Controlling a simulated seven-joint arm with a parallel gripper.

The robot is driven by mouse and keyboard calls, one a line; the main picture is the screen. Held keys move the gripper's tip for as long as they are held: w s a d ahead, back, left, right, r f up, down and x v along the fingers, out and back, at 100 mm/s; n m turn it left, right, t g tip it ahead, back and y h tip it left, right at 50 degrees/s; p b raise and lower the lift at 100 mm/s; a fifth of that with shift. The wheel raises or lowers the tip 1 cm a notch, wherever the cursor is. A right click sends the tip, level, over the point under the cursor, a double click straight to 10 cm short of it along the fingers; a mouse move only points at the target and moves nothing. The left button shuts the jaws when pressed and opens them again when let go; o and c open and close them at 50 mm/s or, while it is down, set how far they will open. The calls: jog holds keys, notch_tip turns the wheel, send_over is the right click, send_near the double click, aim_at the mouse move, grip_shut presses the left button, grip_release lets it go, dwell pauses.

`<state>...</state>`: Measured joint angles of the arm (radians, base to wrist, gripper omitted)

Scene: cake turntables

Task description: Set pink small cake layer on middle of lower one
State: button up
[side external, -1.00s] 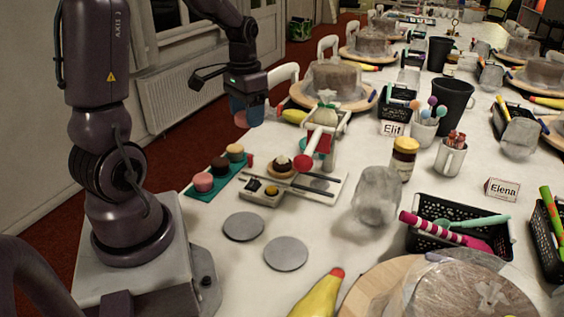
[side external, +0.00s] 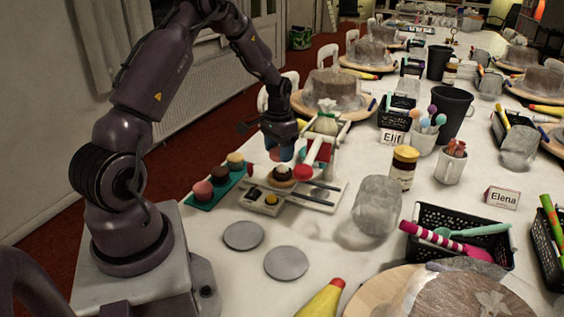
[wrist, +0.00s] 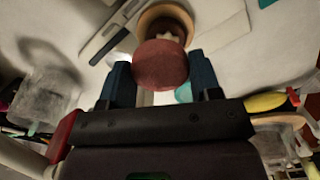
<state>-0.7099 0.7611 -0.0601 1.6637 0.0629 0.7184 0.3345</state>
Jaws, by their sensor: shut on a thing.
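My gripper (side external: 280,148) is shut on the pink small cake layer, which is largely hidden by the fingers in the side view. In the wrist view the layer (wrist: 160,66) is a reddish-pink round disc between my two blue fingers. The lower layer (side external: 282,174) is brown with a pale top and stands on a small board just below my gripper. In the wrist view the lower layer (wrist: 178,14) shows as a brown round edge with a pale centre, partly behind the pink disc. The held layer appears above it, apart from it.
A teal tray (side external: 226,190) with several small cakes stands left of the board. Two grey discs (side external: 243,236) lie in front. A red-ended roller (side external: 303,172) and stand are close to the right of my gripper. A jar (side external: 402,168) stands further right.

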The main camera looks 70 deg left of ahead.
aim_at(282, 171)
jog(key=shift+w+a+f, duration=0.35)
jog(key=shift+w+f, duration=0.05)
jog(key=shift+f, duration=0.25)
jog(key=shift+w+a+f, duration=0.15)
jog(key=shift+f, duration=1.6)
jog(key=o, duration=0.7)
notch_tip(282, 171, up, 12)
jog(key=shift+r, duration=0.1)
